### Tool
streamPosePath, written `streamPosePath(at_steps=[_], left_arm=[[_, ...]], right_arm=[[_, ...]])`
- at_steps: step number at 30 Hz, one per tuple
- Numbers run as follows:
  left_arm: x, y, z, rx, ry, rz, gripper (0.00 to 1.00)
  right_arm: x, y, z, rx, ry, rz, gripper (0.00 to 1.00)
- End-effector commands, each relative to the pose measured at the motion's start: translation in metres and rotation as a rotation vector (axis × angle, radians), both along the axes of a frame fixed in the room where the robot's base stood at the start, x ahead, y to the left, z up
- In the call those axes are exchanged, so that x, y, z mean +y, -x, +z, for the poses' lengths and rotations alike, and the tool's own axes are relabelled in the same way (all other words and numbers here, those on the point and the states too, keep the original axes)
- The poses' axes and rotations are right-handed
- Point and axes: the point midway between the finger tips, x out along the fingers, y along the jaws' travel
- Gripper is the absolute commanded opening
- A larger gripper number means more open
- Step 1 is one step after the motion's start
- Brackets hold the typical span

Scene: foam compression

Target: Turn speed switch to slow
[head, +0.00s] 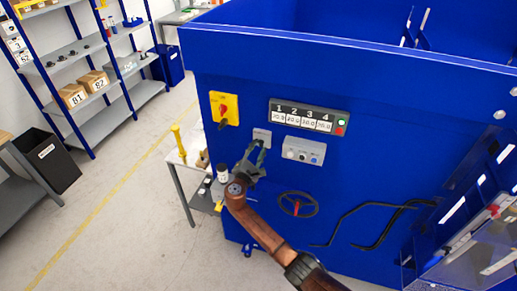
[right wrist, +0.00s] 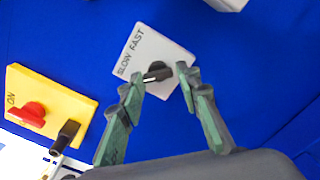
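The speed switch is a light grey plate (right wrist: 150,45) marked SLOW and FAST on the blue machine's front, with a black knob (right wrist: 157,68) on it. In the head view the plate (head: 262,134) shows just above my right gripper (head: 254,160). In the right wrist view my right gripper (right wrist: 158,82) is open, with its two green fingertips apart on either side of the knob. They are close to it, but I cannot tell whether they touch it. Which label the knob points at is unclear. My left gripper is not in view.
A yellow switch box (head: 224,108) with a red knob sits left of the switch. A numbered display (head: 306,117) and a grey button box (head: 303,151) are to its right. A handwheel (head: 298,204) and black bars (head: 370,222) are below.

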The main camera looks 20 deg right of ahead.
Motion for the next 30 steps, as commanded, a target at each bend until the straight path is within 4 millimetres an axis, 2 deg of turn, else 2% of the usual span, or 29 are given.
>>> streamPosePath(at_steps=[6, 14, 17, 30], left_arm=[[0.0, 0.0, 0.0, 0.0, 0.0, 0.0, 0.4], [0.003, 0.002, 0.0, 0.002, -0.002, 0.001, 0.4], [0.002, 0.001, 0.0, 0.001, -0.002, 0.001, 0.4], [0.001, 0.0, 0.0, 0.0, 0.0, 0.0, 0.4]], right_arm=[[0.0, 0.0, 0.001, -0.002, 0.0, 0.0, 0.45], [0.0, 0.001, 0.002, -0.004, -0.001, 0.0, 0.45], [0.005, 0.007, 0.002, -0.004, -0.002, 0.001, 0.45], [0.052, 0.077, 0.001, -0.002, -0.003, 0.001, 0.45]])
